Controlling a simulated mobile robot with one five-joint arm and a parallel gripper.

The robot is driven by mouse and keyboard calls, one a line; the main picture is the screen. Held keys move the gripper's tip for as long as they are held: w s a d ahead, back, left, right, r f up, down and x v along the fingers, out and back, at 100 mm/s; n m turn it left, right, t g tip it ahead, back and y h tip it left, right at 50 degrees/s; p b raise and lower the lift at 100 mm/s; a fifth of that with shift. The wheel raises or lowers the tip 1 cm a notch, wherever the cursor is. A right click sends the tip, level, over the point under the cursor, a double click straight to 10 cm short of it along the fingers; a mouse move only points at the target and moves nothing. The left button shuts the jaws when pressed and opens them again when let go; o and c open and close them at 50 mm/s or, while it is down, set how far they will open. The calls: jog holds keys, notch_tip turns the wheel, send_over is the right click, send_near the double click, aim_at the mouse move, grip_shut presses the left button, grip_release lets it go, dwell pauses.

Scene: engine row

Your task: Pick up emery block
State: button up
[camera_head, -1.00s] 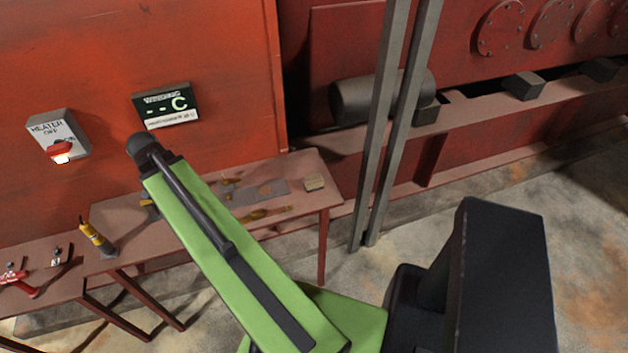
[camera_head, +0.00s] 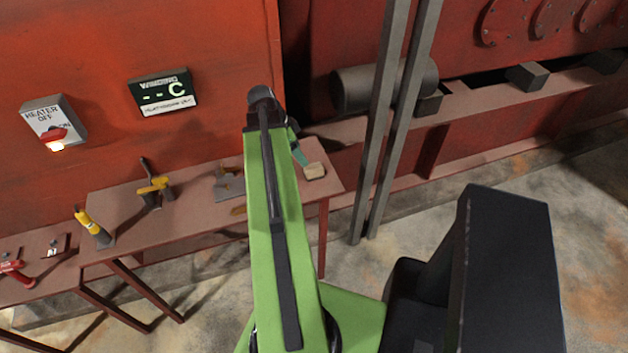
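A small beige block (camera_head: 314,171), which looks like the emery block, lies at the right end of the brown table (camera_head: 220,215). My green arm reaches up across the table's right part. A teal piece that seems to be part of my gripper (camera_head: 299,156) shows past the arm's far end, just up and left of the block. The rest of the gripper is hidden behind the arm, so its opening cannot be seen. Whether it touches the block cannot be told.
A yellow-handled tool (camera_head: 153,188) and a yellow-handled scraper (camera_head: 94,228) lie on the table's left part. A grey plate (camera_head: 229,187) is partly behind my arm. Grey posts (camera_head: 388,130) stand right of the table. A red wall with a heater switch (camera_head: 52,122) and a display (camera_head: 162,92) rises behind.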

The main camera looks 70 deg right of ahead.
aim_at(312, 167)
jog(key=b+x, duration=0.4)
jog(key=x, duration=0.2)
jog(key=shift+f, duration=0.25)
jog(key=shift+d+f, duration=0.1)
jog(key=b+x, duration=0.5)
jog(key=shift+s+d, duration=0.15)
jog(key=shift+s, duration=0.1)
jog(key=shift+r, duration=0.25)
grip_shut()
jog(key=shift+r, duration=0.1)
